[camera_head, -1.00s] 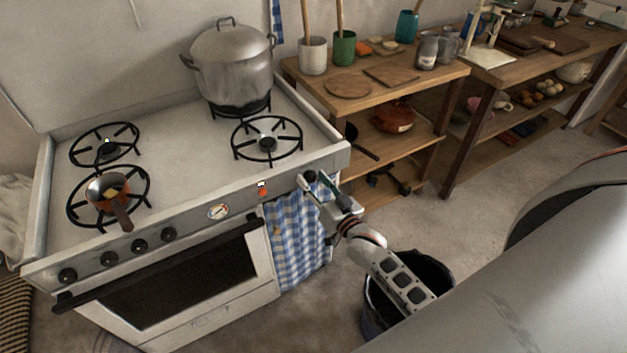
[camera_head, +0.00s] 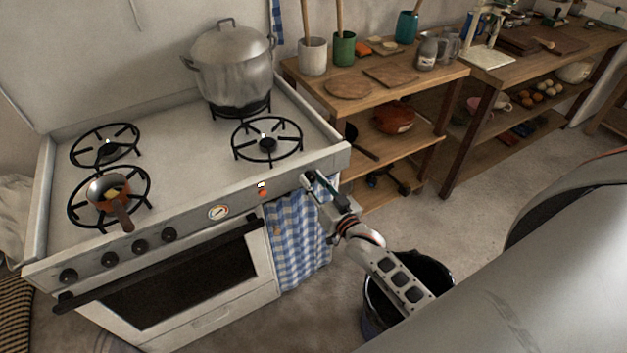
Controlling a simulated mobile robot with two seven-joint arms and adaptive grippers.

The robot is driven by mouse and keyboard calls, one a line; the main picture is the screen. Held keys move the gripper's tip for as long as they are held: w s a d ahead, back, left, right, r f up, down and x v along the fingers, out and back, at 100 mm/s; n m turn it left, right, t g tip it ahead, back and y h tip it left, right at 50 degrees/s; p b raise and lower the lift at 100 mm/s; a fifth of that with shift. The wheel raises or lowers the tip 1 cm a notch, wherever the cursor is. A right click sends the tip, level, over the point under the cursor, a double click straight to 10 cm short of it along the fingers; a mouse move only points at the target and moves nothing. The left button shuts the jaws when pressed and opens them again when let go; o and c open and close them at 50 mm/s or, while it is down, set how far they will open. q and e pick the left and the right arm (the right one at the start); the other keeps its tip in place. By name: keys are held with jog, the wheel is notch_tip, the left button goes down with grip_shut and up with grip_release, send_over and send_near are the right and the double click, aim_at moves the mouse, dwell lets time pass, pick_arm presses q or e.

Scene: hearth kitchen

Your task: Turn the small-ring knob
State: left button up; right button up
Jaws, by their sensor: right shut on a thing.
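The white stove (camera_head: 200,150) fills the left half of the view. Several black knobs (camera_head: 140,247) sit on the left part of its front panel. My right gripper (camera_head: 312,182) is at the right end of this panel, shut on a dark knob there. The gripper's fingers hide most of that knob, so I cannot see where it points. One small ring burner (camera_head: 105,146) is at the back left, and another burner (camera_head: 267,140) is at the front right. My left gripper is not in view.
A copper pan (camera_head: 110,188) sits on the front left burner, its handle over the front edge. A large lidded pot (camera_head: 232,75) stands at the back right. A checked towel (camera_head: 295,240) hangs below my gripper. A black bucket (camera_head: 425,268) stands on the floor under my arm.

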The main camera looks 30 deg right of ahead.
jog(key=n, duration=0.6)
jog(key=shift+a+p, duration=0.1)
jog(key=shift+p, duration=0.25)
jog(key=n+b, duration=0.1)
jog(key=n, duration=0.5)
jog(key=shift+a, duration=0.1)
jog(key=shift+n, duration=0.4)
jog(key=o, duration=1.1)
jog(key=s, duration=1.2)
jog(key=shift+d, duration=0.2)
